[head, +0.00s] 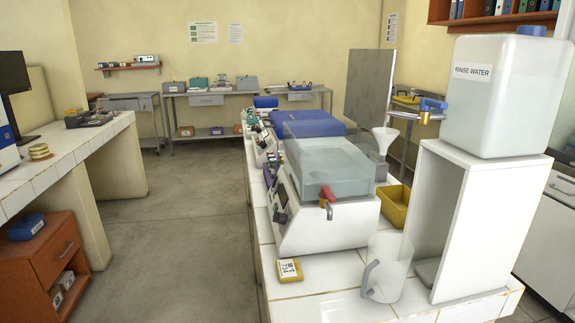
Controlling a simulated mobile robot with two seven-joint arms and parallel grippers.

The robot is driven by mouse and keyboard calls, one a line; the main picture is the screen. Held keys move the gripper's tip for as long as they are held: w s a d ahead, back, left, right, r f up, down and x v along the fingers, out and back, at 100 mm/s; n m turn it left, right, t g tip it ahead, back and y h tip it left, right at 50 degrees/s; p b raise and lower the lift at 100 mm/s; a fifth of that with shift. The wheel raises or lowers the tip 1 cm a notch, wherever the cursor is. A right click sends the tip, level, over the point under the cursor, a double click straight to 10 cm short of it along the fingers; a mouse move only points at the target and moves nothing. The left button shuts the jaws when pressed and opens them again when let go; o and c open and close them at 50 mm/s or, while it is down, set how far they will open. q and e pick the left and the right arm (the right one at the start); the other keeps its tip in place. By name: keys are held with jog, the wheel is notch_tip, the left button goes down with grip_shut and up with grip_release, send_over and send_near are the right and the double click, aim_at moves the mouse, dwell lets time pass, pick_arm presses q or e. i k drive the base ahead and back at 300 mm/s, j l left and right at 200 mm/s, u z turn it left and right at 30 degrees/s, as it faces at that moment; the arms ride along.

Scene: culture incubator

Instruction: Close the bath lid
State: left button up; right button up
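A white bench-top bath (325,228) stands on the tiled island in the middle of the head view, with controls on its left side and a red-handled tap at its front. A clear, bluish box-like cover or tank (335,165) sits over its top; I cannot tell whether this is a shut lid. A flat grey panel (368,88) stands upright behind it on the right, near a blue-topped unit (308,124). It looks like a raised lid, but its hinge and what it belongs to are hidden. Neither of my grippers is in view.
On the island, a clear jug (388,268), a yellow tray (394,207), a funnel (384,139) and a small yellow-edged box (289,270) surround the bath. A rinse water tank (512,100) stands on a white stand (472,225) at right. Clear floor (190,235) lies left.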

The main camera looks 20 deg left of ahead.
aim_at(370, 74)
jog(key=l+u, duration=0.1)
jog(key=u, duration=0.5)
jog(key=i+l+u, duration=0.1)
jog(key=l+u, duration=0.8)
jog(key=l, duration=1.3)
jog(key=l+u, duration=0.1)
jog(key=l, duration=0.65)
jog(key=k, duration=0.05)
